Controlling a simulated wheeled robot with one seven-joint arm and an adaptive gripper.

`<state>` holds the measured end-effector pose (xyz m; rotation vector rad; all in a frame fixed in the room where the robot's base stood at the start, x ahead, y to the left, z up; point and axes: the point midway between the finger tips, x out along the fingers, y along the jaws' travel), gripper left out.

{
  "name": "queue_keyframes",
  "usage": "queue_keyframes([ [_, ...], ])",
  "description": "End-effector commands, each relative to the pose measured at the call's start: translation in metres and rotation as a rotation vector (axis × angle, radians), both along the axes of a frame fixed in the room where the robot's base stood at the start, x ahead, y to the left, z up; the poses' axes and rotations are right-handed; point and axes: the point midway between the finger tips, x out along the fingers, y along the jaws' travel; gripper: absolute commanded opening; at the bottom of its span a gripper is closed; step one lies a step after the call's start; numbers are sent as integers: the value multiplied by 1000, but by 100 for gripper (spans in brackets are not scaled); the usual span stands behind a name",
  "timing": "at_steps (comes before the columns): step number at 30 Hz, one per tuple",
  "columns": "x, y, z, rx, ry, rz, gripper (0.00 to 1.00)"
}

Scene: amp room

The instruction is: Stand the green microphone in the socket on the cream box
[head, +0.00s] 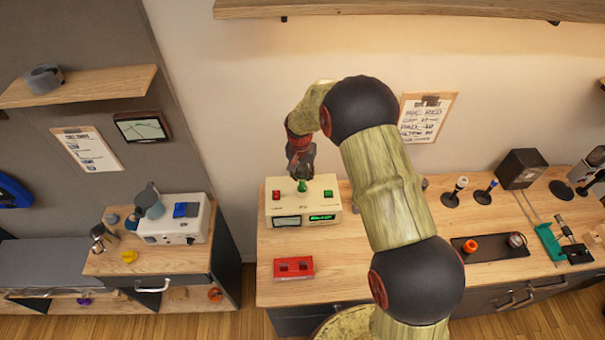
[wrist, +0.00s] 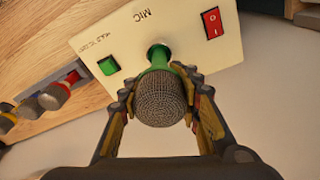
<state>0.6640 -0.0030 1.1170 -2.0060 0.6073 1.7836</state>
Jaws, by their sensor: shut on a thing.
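The green microphone (wrist: 160,97) has a grey mesh head and a green body; in the head view its green body (head: 302,186) shows small on top of the cream box (head: 290,209). My gripper (head: 300,168) is above the middle of the box. In the wrist view my gripper (wrist: 162,110) is shut on the microphone around its head end. The green body runs down to the face of the cream box (wrist: 205,45) below the "MIC" label.
The box has a red switch (wrist: 211,22) and a green button (wrist: 108,65) beside the microphone. Bare wood surrounds the red rack.

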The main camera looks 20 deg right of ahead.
Motion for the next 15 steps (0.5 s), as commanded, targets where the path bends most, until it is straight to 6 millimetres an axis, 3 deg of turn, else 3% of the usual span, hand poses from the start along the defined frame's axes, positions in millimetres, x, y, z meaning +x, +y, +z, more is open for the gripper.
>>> queue_keyframes([
  [12, 1, 0, -4, 0, -2, 0, 0],
  [13, 1, 0, -4, 0, -2, 0, 33],
  [15, 1, 0, -4, 0, -2, 0, 37],
])
